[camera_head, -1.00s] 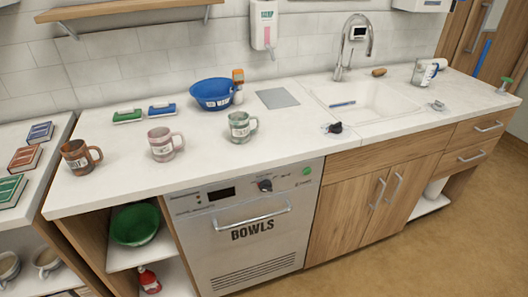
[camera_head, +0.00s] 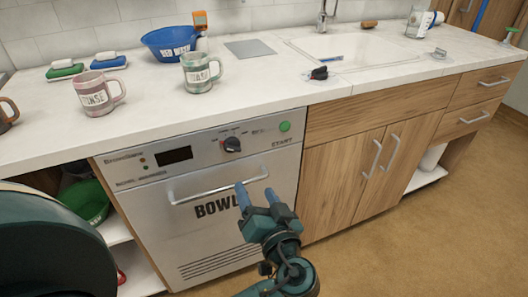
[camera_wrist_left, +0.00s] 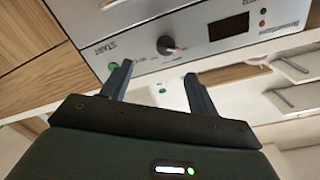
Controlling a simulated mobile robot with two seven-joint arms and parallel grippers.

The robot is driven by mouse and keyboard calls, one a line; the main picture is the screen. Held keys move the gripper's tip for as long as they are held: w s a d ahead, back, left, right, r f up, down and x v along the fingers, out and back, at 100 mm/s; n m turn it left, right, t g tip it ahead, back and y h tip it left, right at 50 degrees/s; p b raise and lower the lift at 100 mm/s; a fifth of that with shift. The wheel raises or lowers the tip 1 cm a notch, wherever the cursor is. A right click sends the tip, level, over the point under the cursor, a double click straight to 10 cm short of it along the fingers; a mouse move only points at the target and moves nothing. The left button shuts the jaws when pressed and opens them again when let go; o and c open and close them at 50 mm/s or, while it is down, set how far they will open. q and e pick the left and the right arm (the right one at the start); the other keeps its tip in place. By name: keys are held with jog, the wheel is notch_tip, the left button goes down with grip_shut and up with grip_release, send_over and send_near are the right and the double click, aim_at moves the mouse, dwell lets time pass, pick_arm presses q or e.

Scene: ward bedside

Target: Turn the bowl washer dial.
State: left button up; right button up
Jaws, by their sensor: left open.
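The bowl washer (camera_head: 225,225) is a silver front-loading machine under the counter, marked BOWLS. Its black round dial (camera_head: 232,144) sits on the top panel, between a dark display (camera_head: 174,156) and a green START button (camera_head: 285,127). The dial also shows in the left wrist view (camera_wrist_left: 167,45), just beyond the fingers. My left gripper (camera_head: 255,189) is open and empty, in front of the washer's door. In the head view it appears below the dial and over part of the BOWLS lettering. In the wrist view its fingers (camera_wrist_left: 154,77) are apart, with nothing between them. My right gripper is out of view.
A horizontal door handle (camera_head: 220,187) crosses the washer below the dial. Wooden cupboards (camera_head: 345,165) are at the right; a green bowl (camera_head: 85,200) is on the left shelf.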

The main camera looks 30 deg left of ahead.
aim_at(235, 149)
pick_arm(q)
jog(key=shift+n+y, duration=0.4)
jog(key=x, duration=0.8)
jog(key=r+x, duration=0.1)
jog(key=x, duration=0.4)
jog(key=shift+a+r, duration=0.1)
jog(key=shift+a, duration=0.05)
jog(key=shift+c, duration=0.2)
jog(key=c, duration=1)
